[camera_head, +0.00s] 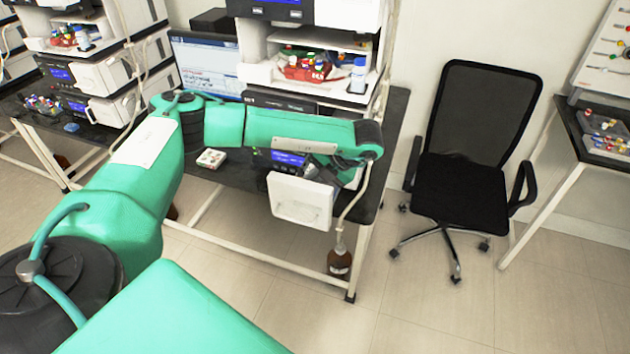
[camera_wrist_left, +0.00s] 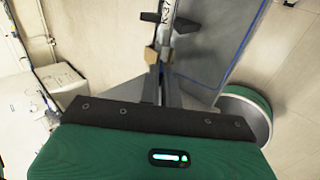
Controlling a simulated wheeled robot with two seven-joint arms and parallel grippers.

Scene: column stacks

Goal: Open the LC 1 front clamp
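The LC 1 stack (camera_head: 290,75) stands on the dark bench in the middle of the head view. My green left arm reaches across its front and hides much of its lower part. A white front panel (camera_head: 300,203) shows below my forearm. My left gripper (camera_wrist_left: 159,56) is in the left wrist view, its narrow fingers close together with tan tips. A dark crosswise piece (camera_wrist_left: 151,17) and a pale lettered strip (camera_wrist_left: 166,12) lie just beyond the tips. I cannot tell which piece is the clamp, or whether the fingers touch it. My right gripper is out of view.
A monitor (camera_head: 205,60) stands left of the stack, with another stack (camera_head: 105,75) farther left. A brown bottle (camera_head: 339,262) hangs or stands low by the bench leg. A black office chair (camera_head: 465,150) is to the right. Floor in front is clear.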

